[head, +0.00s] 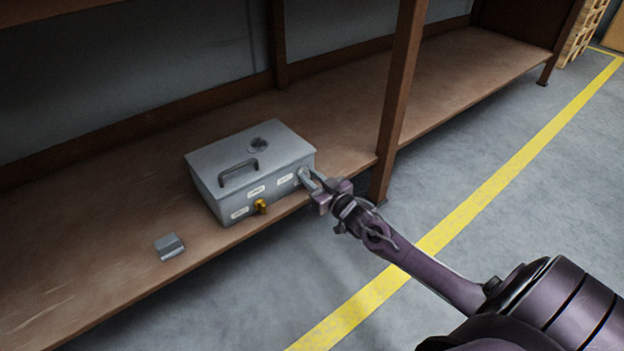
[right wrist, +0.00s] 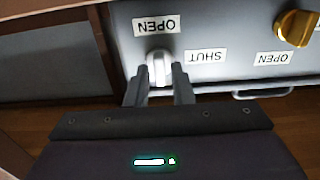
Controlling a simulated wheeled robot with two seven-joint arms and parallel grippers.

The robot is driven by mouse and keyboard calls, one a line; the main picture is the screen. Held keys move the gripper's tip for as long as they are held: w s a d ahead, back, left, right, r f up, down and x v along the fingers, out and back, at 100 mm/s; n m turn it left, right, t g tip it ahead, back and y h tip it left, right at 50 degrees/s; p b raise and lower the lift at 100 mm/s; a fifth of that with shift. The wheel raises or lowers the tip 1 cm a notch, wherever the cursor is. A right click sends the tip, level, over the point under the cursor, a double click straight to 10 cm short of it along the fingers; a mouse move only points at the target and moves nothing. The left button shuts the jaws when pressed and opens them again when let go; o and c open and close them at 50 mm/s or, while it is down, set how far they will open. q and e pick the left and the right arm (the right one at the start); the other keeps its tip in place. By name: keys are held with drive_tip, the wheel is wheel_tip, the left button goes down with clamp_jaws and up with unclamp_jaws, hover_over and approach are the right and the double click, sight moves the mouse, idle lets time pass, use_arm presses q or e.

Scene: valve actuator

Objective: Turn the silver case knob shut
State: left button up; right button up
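A grey metal case (head: 238,176) with a top handle sits on the brown shelf. Its silver knob (right wrist: 158,66) is on the front face, at the right end in the head view. In the right wrist view the knob lies in line with an OPEN label (right wrist: 157,25); a SHUT label (right wrist: 206,56) is off to its right. My right gripper (right wrist: 159,78) is open, with one finger on each side of the silver knob. I cannot tell whether the fingers touch it. It also reaches the case in the head view (head: 308,180). My left gripper is not in view.
A gold knob (head: 262,206) sits on the same face, with its own labels nearby. A small grey block (head: 169,246) lies on the shelf (head: 90,270) left of the case. A brown post (head: 400,100) stands right of the case, close to my right gripper.

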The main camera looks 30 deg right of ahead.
clamp_jaws()
